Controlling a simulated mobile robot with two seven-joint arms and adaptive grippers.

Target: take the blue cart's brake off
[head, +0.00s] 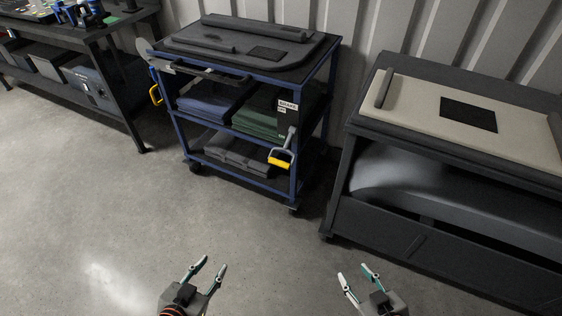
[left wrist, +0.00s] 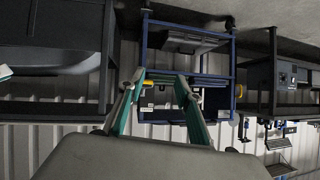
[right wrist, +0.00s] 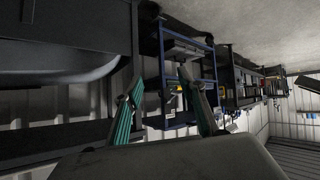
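The blue-framed cart (head: 245,131) stands against the wall at the upper middle of the head view. A grey lever with a yellow grip (head: 281,158) hangs at its front right post, below a small white label (head: 288,106) that seems to read BRAKE. The cart shows upside down in the left wrist view (left wrist: 188,75) and the right wrist view (right wrist: 187,90). My left gripper (head: 209,265) is open and empty over the floor, well short of the cart. My right gripper (head: 355,273) is open and empty to its right, also apart from everything.
A dark cart with a beige top (head: 455,104) stands to the right, close beside the blue cart. A dark workbench (head: 110,75) with bins is at the left. Another yellow handle (head: 156,95) is on the cart's left side. The floor (head: 120,200) in front is clear.

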